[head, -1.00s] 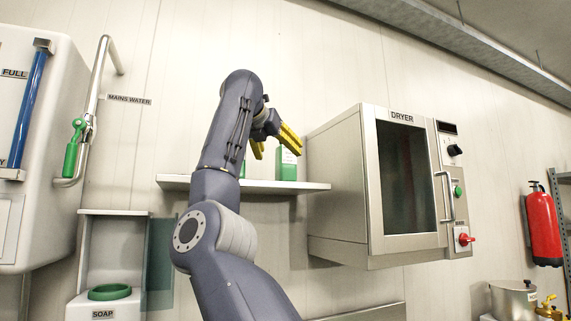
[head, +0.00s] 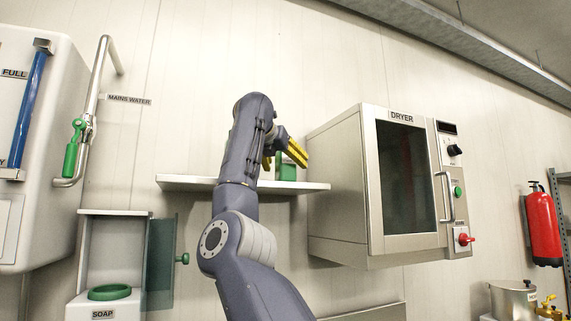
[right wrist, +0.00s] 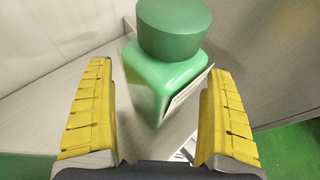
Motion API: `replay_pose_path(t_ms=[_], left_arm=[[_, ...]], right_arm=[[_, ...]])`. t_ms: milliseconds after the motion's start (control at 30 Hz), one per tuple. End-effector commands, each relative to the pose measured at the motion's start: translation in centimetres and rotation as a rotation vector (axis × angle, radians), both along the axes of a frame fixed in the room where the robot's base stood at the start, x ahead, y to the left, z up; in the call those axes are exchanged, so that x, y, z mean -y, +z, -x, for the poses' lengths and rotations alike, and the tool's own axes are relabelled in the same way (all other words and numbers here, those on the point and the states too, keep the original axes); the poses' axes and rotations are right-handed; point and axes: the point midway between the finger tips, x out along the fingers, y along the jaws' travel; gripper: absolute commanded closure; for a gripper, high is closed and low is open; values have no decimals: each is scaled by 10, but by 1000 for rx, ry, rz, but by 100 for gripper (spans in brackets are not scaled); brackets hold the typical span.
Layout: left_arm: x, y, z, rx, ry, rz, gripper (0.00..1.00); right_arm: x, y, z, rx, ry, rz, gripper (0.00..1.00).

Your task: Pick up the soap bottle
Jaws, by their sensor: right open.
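The soap bottle is green with a darker green cap and a pale label. In the right wrist view the soap bottle (right wrist: 150,75) stands upright on the shelf, just ahead of and partly between the two yellow fingers. My right gripper (right wrist: 157,115) is open, with one finger on each side and nothing gripped. In the head view the soap bottle (head: 287,172) is on the wall shelf (head: 310,187), partly hidden by my right gripper (head: 282,157). Whether a finger touches it I cannot tell. My left gripper is not in view.
The dryer (head: 345,190) is close to the right of the shelf. On the left are the white soap cabinet (head: 98,235) with a green ring, its open door (head: 160,262), and the mains water pipe (head: 98,80). The wall above the shelf is clear.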

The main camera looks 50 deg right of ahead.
Motion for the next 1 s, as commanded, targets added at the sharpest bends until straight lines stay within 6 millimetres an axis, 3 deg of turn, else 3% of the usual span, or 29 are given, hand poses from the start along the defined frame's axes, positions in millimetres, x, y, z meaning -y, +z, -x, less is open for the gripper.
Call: replay_pose_path(t_ms=[100, 733, 1000], left_arm=[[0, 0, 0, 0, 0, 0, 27], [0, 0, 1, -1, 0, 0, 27], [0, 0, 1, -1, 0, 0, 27]], right_arm=[[0, 0, 0, 0, 0, 0, 13], [0, 0, 0, 0, 0, 0, 86], [0, 1, 1, 1, -1, 1, 88]])
